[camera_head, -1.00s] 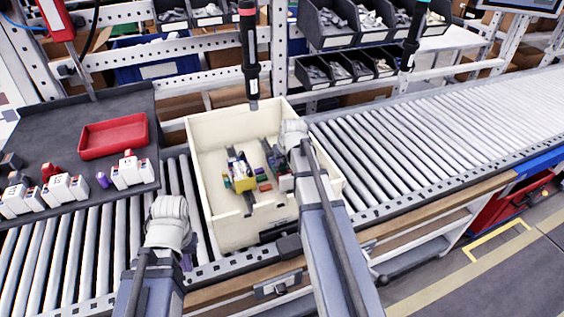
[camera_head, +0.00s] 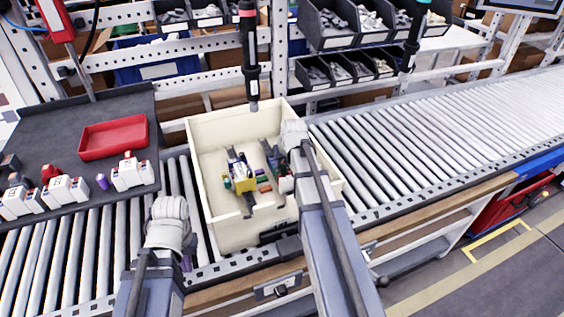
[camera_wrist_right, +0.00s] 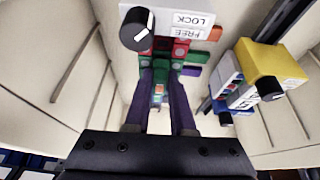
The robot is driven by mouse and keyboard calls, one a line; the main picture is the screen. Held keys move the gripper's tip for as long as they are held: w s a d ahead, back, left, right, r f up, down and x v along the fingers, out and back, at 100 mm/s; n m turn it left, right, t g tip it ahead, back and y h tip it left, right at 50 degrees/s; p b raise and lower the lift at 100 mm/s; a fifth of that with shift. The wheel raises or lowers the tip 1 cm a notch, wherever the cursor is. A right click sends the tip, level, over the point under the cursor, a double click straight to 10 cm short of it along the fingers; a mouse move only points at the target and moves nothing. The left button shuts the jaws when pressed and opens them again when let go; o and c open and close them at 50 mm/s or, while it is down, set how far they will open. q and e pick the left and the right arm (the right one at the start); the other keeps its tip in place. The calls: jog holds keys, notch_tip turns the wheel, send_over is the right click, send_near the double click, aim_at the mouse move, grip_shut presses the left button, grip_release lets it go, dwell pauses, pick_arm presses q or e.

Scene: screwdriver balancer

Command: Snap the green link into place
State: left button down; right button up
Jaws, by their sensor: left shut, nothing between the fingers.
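A white block with a black knob (camera_wrist_right: 138,30) and a LOCK/FREE label is in the tote, at the top of the right wrist view. I cannot tell which green part is the link. My right gripper (camera_wrist_right: 158,75) has its two dark fingers reaching to these parts; whether they grip one is unclear. In the head view its fingers are hidden behind my arm. My left gripper (camera_head: 187,262) is outside the tote, mostly hidden by its wrist, shut and empty.
The cream tote (camera_head: 225,228) stands on the roller conveyor (camera_head: 420,150). Inside, a yellow block (camera_wrist_right: 272,62) sits on a dark rail beside the knob block. A red tray (camera_head: 113,137) and white blocks lie on the left table. A hanging screwdriver (camera_head: 250,60) is above the tote's back.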

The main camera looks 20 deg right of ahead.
pick_arm(q)
jog(key=shift+w+d+r+p, duration=0.1)
jog(key=shift+w+r+p, duration=0.25)
jog(key=shift+p, duration=0.4)
pick_arm(e)
jog(key=shift+s+a+r, duration=0.1)
jog(key=shift+s, duration=0.45)
pick_arm(q)
notch_tip(320, 180, up, 7)
jog(key=p, duration=0.6)
jog(key=shift+f+p, duration=0.2)
jog(key=shift+p, duration=0.15)
pick_arm(e)
jog(key=v, duration=0.7)
jog(key=shift+w+r, duration=0.2)
jog(key=shift+w, duration=0.1)
pick_arm(q)
jog(key=shift+w+d, duration=0.1)
